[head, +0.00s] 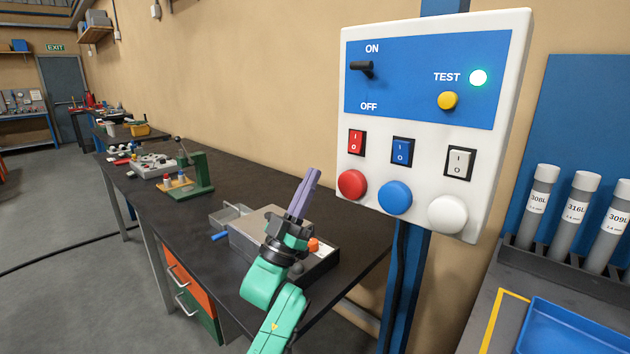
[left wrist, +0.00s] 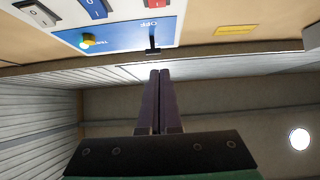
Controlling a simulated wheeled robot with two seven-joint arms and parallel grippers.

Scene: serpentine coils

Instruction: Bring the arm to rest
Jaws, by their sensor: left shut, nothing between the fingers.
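My left gripper (head: 304,192) is raised in front of the workbench, left of and below the control panel (head: 520,60). Its two purple fingers are together with nothing between them. They also show shut in the left wrist view (left wrist: 160,75), apart from the panel. The panel has a black toggle lever (head: 362,68) between ON and OFF labels, nearer ON. A green TEST lamp (head: 478,77) is lit above a yellow button (head: 447,100). Red, blue and white rockers and round buttons sit below. My right gripper is in neither view.
The dark workbench (head: 190,200) carries a grey box (head: 270,222) behind my left gripper and a green lever press (head: 195,175). A blue post (head: 405,290) holds the panel. At right are labelled tubes (head: 580,210) and a blue tray (head: 575,335). Open floor lies at left.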

